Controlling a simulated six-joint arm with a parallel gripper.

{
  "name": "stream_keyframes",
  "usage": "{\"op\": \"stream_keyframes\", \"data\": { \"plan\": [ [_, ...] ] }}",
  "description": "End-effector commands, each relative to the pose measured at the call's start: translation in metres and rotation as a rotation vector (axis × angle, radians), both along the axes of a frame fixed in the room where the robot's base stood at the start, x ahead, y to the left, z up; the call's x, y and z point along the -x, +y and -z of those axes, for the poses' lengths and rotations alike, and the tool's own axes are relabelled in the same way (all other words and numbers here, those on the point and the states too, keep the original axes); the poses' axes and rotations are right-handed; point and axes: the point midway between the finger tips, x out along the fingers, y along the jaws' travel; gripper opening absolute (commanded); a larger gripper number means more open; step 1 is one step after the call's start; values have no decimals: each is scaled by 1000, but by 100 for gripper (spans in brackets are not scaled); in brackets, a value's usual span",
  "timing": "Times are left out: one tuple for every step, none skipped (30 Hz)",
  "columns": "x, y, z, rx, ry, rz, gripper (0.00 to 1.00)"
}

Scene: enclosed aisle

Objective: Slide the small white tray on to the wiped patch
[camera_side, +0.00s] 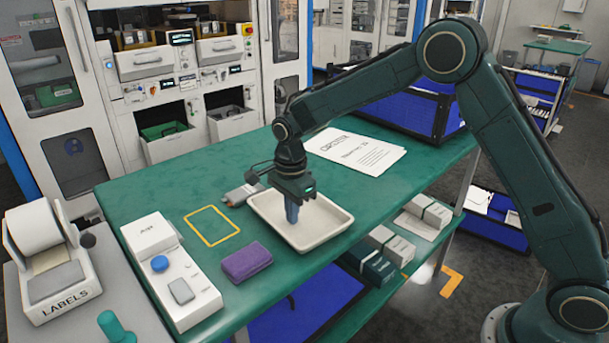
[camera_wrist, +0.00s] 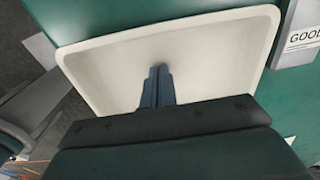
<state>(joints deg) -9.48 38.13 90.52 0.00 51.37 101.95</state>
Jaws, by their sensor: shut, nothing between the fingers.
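The small white tray (camera_side: 327,228) lies flat and empty on the green table, right of the middle in the side view. It also fills much of the wrist view (camera_wrist: 215,55). My gripper (camera_side: 292,218) points down inside the tray's outline, with its fingers (camera_wrist: 157,75) shut and nothing between them. I cannot tell whether the fingertips touch the tray floor. A yellow rectangular outline (camera_side: 190,218) marks a bare patch of the table left of the tray, with a gap between them. Whether that patch is wiped cannot be seen.
A purple folded cloth (camera_side: 247,262) lies between the outline and the table's front edge. A white box device (camera_side: 172,275) stands at the left. Papers (camera_side: 355,151) lie behind the tray.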

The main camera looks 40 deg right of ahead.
Motion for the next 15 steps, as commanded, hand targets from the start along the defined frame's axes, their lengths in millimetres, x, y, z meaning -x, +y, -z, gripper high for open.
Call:
{"op": "stream_keyframes", "data": {
  "plan": [
    [1, -9, 0, 0, 1, 4, 0],
    [0, -8, -6, -1, -3, 1, 0],
    [-1, -7, -14, -1, -5, 0, 0],
    [-1, -7, -20, -1, -5, 0, 0],
    [0, -6, -25, -1, -5, 0, 0],
    [0, -7, -32, -1, -4, 0, 0],
    [-1, -6, -37, -1, -5, 0, 0],
    [0, -6, -42, -1, -5, 0, 0],
    [0, -6, -49, -1, -5, 0, 0],
    [0, -7, -54, -1, -3, 0, 0],
    [0, -6, -59, -1, -4, 0, 0],
    [0, -6, -66, -1, -4, 0, 0],
    [0, -6, -70, -1, -4, 0, 0],
    [0, -6, -74, -1, -4, 0, 0],
    [0, -6, -79, 0, -2, 0, 0]
  ]
}}
